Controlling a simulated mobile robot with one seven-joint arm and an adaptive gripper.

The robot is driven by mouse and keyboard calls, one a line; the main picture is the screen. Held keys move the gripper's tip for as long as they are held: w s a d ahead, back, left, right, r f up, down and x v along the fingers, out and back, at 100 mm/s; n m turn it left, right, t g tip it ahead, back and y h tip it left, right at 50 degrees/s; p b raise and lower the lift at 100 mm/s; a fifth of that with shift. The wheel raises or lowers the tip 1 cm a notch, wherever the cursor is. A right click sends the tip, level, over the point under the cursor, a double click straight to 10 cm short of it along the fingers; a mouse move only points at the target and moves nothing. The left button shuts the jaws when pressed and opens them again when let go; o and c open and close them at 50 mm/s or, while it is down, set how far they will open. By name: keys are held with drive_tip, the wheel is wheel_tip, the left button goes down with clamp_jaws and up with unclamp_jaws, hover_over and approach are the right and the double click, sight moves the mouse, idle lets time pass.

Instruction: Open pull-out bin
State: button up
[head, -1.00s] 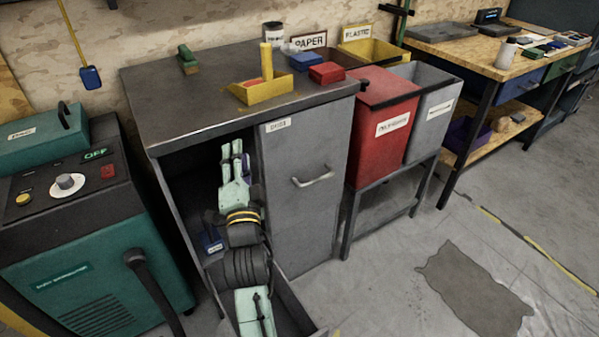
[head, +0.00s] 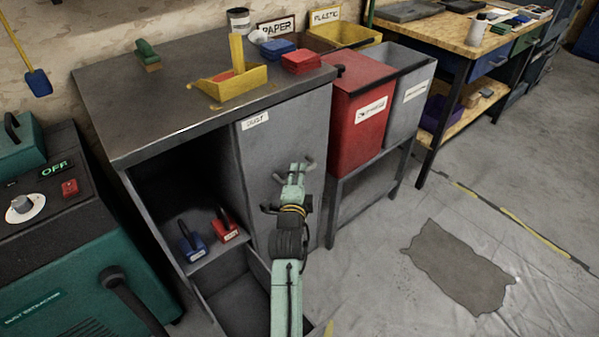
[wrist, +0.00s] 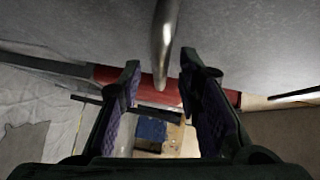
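The pull-out bin's grey front (head: 262,150), with a white label at its top, stands in the cabinet's right half and looks flush with the cabinet. Its metal handle (head: 309,163) is partly hidden behind my gripper (head: 296,185) in the head view. In the wrist view my gripper (wrist: 160,75) is open, its two dark fingers with purple pads apart. The handle (wrist: 164,45) reaches down from the top into the space between the fingers, with visible gaps on both sides.
Left of the bin is an open compartment with a blue item (head: 190,243) and a red item (head: 226,227); a grey tray (head: 240,300) sticks out below. A red bin (head: 352,130) stands close on the right. A teal machine (head: 80,250) stands left. Floor at the right is mostly clear.

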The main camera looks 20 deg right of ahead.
drive_tip(key=shift+x, duration=0.85)
drive_tip(key=shift+c, duration=0.2)
clamp_jaws()
